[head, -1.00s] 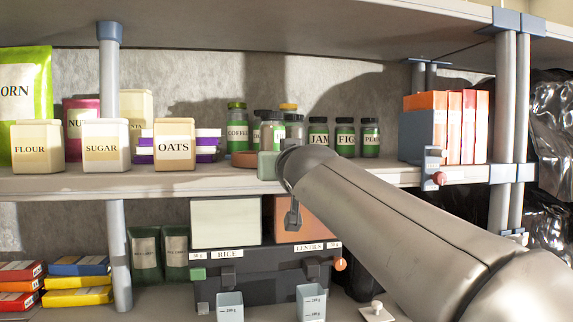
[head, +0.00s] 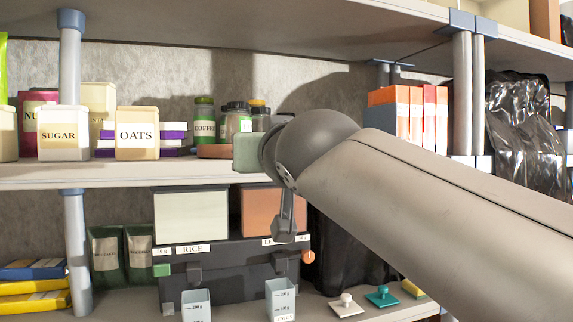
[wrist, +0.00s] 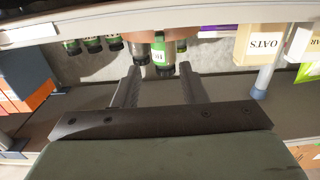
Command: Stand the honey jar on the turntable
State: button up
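The turntable (head: 212,151) is a low reddish-brown disc on the middle shelf, partly hidden by my gripper. A green coffee jar (head: 204,122), a dark-lidded jar (head: 236,118) and a yellow-lidded jar (head: 260,110) stand at it; I cannot tell how each is supported. No honey label is readable, so I cannot say which is the honey jar. My gripper (wrist: 159,68) points at these jars. Its two fingers are apart, with a green-labelled jar (wrist: 161,52) showing in the gap or beyond it, no contact visible. In the head view the fingers are hidden.
Sugar (head: 63,137) and oats (head: 137,136) canisters stand left on the shelf. Orange and red books (head: 420,118) stand right. Several jars (wrist: 93,45) sit beside the turntable in the upside-down wrist view. The upper shelf (head: 250,25) hangs above; shelf posts (head: 70,110) flank the space.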

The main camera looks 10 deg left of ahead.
jog(key=v, duration=0.4)
jog(key=shift+s+d, duration=0.2)
jog(key=shift+s, duration=0.15)
jog(key=w+d+f+m+g+h+p, duration=0.2)
jog(key=d+f+g+h+p, duration=0.15)
jog(key=d+f, duration=0.55)
jog(key=w+d+f+m+g+h+p, duration=0.1)
jog(key=w+d+f+g+h+p, duration=0.25)
jog(key=f, duration=0.95)
jog(key=s+d+f+m+g+h+p, duration=0.1)
jog(key=s+d+f+g+p, duration=0.3)
jog(key=s+d+f, duration=0.2)
jog(key=s+d+f+m+g+p, duration=0.1)
jog(key=s+d+f+g+p, duration=0.3)
jog(key=s+d+f, duration=0.3)
jog(key=s+f, duration=0.3)
jog(key=s, duration=0.3)
jog(key=shift+m+h, duration=0.3)
jog(key=shift+h, duration=0.1)
jog(key=shift+d, duration=0.1)
